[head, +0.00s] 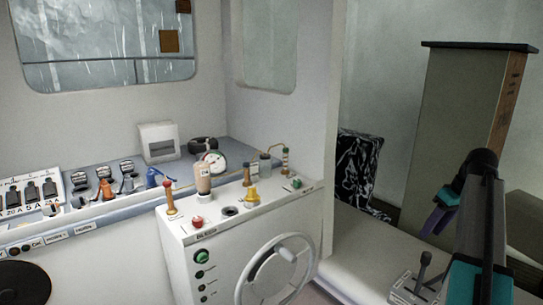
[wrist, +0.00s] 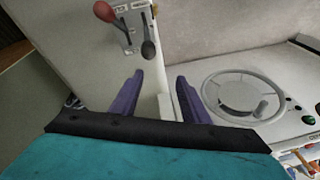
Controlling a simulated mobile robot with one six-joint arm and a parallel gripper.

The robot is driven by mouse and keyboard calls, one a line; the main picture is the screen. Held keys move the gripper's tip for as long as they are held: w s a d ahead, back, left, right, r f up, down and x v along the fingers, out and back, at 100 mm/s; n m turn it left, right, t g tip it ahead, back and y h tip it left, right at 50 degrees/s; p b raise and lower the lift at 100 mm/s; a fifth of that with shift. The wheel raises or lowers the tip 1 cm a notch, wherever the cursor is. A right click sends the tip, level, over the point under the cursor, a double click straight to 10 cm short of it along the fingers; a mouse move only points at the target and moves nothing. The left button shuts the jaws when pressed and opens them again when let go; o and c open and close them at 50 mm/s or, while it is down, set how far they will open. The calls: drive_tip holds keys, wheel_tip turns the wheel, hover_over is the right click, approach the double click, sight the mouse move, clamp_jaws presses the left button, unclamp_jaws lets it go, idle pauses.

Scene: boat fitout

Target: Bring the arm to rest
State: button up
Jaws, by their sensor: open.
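My arm (head: 480,225) stands at the right of the head view, dark and teal, bent at its top joint. My gripper (head: 440,207) hangs to the left of it, with purple fingers. In the wrist view the two purple fingers of my gripper (wrist: 160,94) are spread apart, with nothing between them. Past the fingers is a pale surface with a lever plate that carries a red-knobbed lever (wrist: 105,12) and a black-knobbed lever (wrist: 148,48). The fingers appear clear of both levers.
The white console (head: 180,250) with the steering wheel (head: 278,270) stands left of my arm; the wheel also shows in the wrist view (wrist: 240,95). A tall greenish cabinet (head: 460,110) stands behind my arm. A black patterned item (head: 358,165) is left of it. Breakers (head: 35,190) line the left counter.

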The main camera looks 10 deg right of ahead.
drive_tip(key=w+a+f+n+g+y, duration=0.1)
drive_tip(key=a+f+g, duration=0.1)
drive_tip(key=a+f, duration=1.05)
drive_tip(key=w+a+f+n+g+y, duration=0.1)
drive_tip(key=a+f+g, duration=0.2)
drive_tip(key=a+f, duration=0.9)
drive_tip(key=s+a+f+g, duration=0.1)
drive_tip(key=s+a+f, duration=0.45)
drive_tip(key=f, duration=0.25)
drive_tip(key=s+a+f+g+h, duration=0.1)
drive_tip(key=s+a+f+g, duration=0.1)
drive_tip(key=s+a+f, duration=0.5)
drive_tip(key=s+a+f+g, duration=0.15)
drive_tip(key=s+f, duration=0.35)
drive_tip(key=f, duration=0.5)
drive_tip(key=s+a+f+m+h, duration=0.1)
drive_tip(key=s+f+m, duration=0.1)
drive_tip(key=s+f, duration=0.3)
drive_tip(key=s+a+f+m+t+h, duration=0.1)
drive_tip(key=s+f, duration=0.4)
drive_tip(key=s, duration=0.7)
drive_tip(key=shift+f+m+h, duration=0.25)
drive_tip(key=shift+m+h, duration=0.35)
drive_tip(key=shift+m, duration=0.2)
